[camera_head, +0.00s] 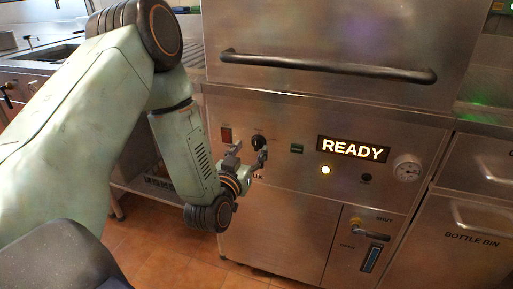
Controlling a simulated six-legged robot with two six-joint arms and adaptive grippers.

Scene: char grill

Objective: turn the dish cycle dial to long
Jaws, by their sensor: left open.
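The dish cycle dial (258,142) is a small black knob on the steel front panel of the dishwasher (290,115), left of the lit READY display. My left gripper (250,156) is at the panel just below the dial, with its fingers open. One finger is at the dial's lower left and the other at its lower right. I cannot tell whether either finger touches the dial. The dial's markings are too small or covered to read. My right gripper is not in view.
A handle bar (325,67) juts out above.

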